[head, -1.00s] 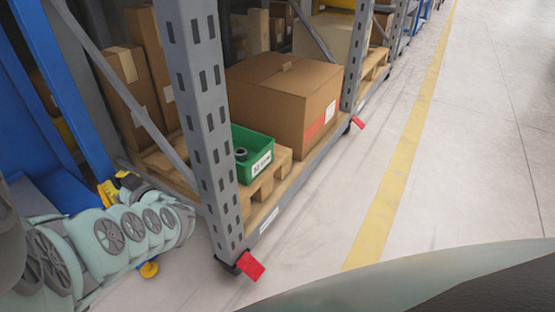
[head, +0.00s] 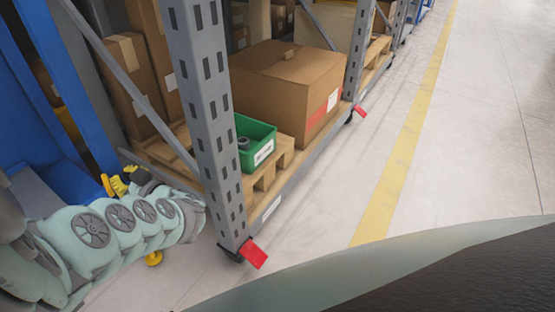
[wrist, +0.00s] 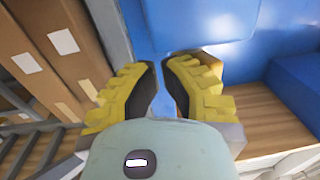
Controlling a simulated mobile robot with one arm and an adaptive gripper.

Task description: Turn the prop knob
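My gripper (wrist: 161,78) shows two ridged yellow fingers in the wrist view. They stand apart with a gap between them and nothing visible held. Blue surfaces lie beyond the fingertips. In the head view my gripper (head: 113,185) is small at the left, at the end of my pale green arm, close to the blue structure (head: 63,181). A small yellow knob-like piece (head: 153,258) shows low beside the arm, near the floor. I cannot tell whether it is the prop knob. No other knob can be made out.
A grey rack post (head: 208,120) with a red foot guard (head: 253,253) stands right of my arm. The rack holds cardboard boxes (head: 285,90) and a green bin (head: 257,148) on a pallet. Open floor (head: 470,130) with a yellow line (head: 400,160) lies to the right.

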